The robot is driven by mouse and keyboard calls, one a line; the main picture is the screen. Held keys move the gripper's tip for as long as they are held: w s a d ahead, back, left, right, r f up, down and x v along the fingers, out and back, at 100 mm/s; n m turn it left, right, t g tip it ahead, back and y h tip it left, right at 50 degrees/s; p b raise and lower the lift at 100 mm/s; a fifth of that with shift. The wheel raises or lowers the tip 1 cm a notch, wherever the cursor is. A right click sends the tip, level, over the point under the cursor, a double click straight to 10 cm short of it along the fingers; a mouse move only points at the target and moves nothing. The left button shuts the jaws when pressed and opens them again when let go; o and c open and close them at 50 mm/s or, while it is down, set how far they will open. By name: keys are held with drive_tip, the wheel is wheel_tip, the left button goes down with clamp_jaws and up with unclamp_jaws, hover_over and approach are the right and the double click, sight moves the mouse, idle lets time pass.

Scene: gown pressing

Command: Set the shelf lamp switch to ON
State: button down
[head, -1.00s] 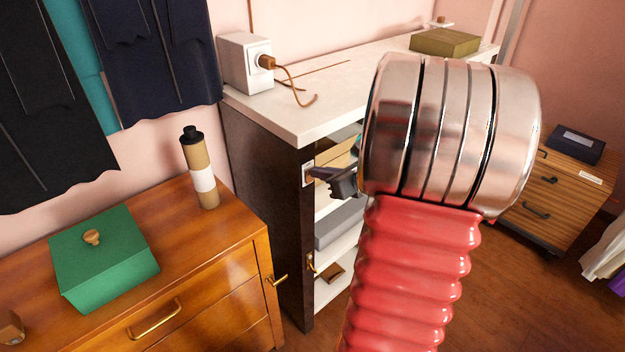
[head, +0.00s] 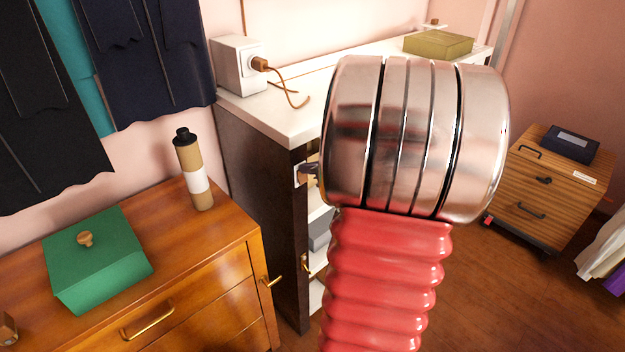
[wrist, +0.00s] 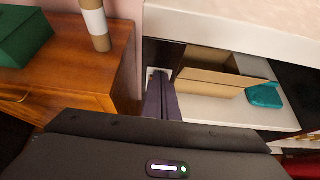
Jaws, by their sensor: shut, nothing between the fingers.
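The white switch plate (head: 298,175) is on the front edge of the shelf unit's dark side panel, below the white top. My gripper (head: 307,170) is right at the plate, mostly hidden behind my metal wrist. In the wrist view, my gripper's dark fingers (wrist: 160,75) are together and empty, with tips against or just in front of the switch plate (wrist: 151,71). The fingertips cover most of the plate, so the switch position and any contact cannot be told.
A wooden dresser (head: 190,265) stands left, bearing a green box (head: 100,265) and a bottle (head: 192,172). Inside the shelf are an open cardboard box (wrist: 205,82) and a teal item (wrist: 264,96). A drawer cabinet (head: 545,195) stands right, with open floor before it.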

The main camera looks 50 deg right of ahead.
drive_tip(key=shift+w+r, duration=0.3)
drive_tip(key=shift+r, duration=0.15)
drive_tip(key=shift+w+r, duration=0.1)
drive_tip(key=shift+r, duration=0.65)
drive_tip(key=shift+s+f, duration=0.15)
drive_tip(key=shift+s, duration=0.3)
drive_tip(key=v, duration=1.2)
drive_tip(key=shift+s+a+f, duration=0.15)
drive_tip(key=shift+s+a, duration=0.05)
drive_tip(key=shift+s, duration=0.1)
